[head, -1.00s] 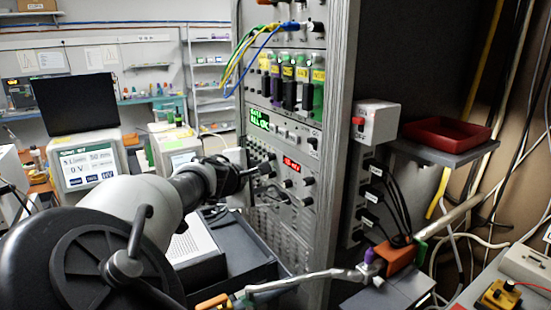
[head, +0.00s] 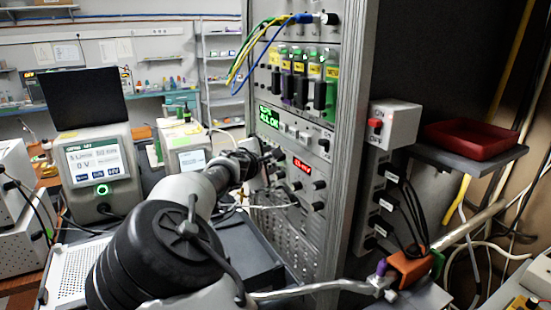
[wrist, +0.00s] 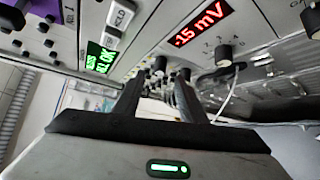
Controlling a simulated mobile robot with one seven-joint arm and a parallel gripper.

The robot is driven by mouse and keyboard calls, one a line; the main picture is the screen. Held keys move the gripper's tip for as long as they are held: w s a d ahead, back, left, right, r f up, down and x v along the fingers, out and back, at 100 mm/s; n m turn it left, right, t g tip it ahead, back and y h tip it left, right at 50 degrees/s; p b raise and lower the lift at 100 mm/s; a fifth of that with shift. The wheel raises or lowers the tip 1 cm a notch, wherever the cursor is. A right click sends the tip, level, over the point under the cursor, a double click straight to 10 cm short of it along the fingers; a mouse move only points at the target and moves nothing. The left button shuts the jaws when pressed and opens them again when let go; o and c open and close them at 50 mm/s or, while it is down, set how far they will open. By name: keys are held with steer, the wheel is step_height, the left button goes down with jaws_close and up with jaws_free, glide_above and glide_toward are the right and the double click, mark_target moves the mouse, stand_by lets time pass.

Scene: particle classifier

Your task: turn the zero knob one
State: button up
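My gripper (head: 268,158) is at the left side of this panel. In the wrist view its two dark fingers (wrist: 157,82) stand apart, pointing at the panel. A small knob (wrist: 159,65) shows between or just beyond the fingertips; I cannot tell whether they touch it. I see no readable label saying which knob is zero knob one. Another black knob (wrist: 224,54) sits right of the fingers.
A green display (head: 269,117) is above the red one; several coloured plugs and cables (head: 300,65) hang higher on the rack. A white cable (wrist: 228,95) hangs beside the right finger. A red tray (head: 470,138) is on a shelf at right.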

steer(key=x, duration=0.5)
steer(key=shift+w, duration=0.15)
steer(key=shift+f, duration=0.1)
jaws_close()
